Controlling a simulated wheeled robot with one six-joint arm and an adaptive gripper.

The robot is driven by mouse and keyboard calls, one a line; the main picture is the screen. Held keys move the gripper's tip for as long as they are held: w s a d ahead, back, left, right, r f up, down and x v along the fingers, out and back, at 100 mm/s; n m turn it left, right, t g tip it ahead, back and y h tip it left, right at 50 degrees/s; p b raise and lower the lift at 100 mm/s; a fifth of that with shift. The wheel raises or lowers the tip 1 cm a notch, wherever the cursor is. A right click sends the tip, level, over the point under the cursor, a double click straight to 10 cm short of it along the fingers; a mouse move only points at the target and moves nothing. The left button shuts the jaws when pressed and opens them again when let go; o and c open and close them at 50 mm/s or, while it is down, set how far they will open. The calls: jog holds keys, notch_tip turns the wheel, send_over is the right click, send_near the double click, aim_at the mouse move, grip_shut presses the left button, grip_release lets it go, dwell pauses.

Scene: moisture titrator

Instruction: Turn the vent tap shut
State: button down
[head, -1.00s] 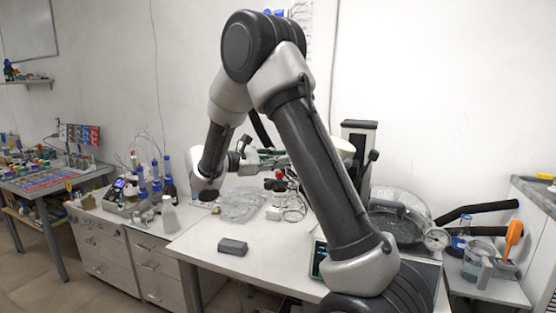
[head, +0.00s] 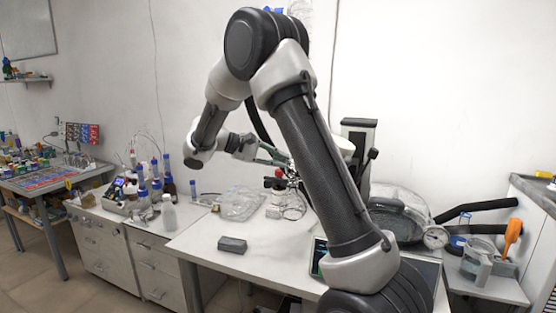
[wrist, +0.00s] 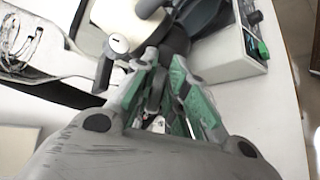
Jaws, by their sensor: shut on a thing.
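My gripper (wrist: 165,95) has green-padded fingers, which reach away from the camera in the wrist view. They close around a small dark part that looks like the vent tap (wrist: 156,87); its shape and turn angle are mostly hidden by the fingers. The tap cannot be made out there.
A light box with a green knob (wrist: 263,49) stands right of the fingers in the wrist view. In the head view, glassware (head: 240,204) and a dark grey block (head: 232,245) lie on the bench. A large lidded vessel (head: 400,210) stands right. The bench front left is clear.

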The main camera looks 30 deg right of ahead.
jog(key=shift+f+m, duration=0.1)
jog(key=shift+m, duration=0.5)
jog(key=c, duration=1.4)
grip_release()
jog(key=shift+c, duration=0.2)
jog(key=v, duration=1.2)
jog(key=shift+r, duration=0.25)
